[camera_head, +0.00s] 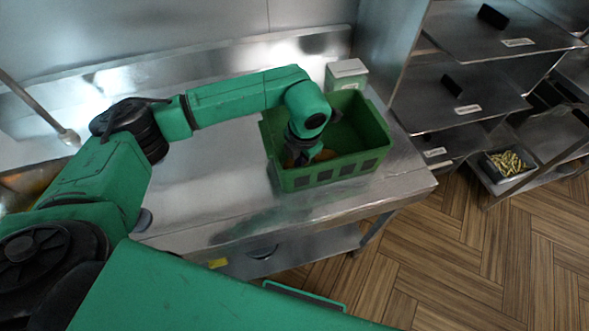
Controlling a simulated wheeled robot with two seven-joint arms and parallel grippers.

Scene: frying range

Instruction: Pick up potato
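A green crate (338,171) stands on the steel counter. My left arm reaches over the counter from the left, and its gripper (301,157) points down inside the crate's left part. An orange-brown patch, probably a potato (291,162), shows low in the crate beside the gripper. The gripper, the arm and the crate's front wall hide most of it. The fingers are dark and small, so I cannot tell whether they are open, shut or touching the potato. My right gripper is not in view.
A white and green box (347,74) stands behind the crate. A metal shelf rack (470,90) rises to the right, and a dark tray of yellow pieces (507,164) sits low beyond it. The steel counter (205,195) is clear left of the crate.

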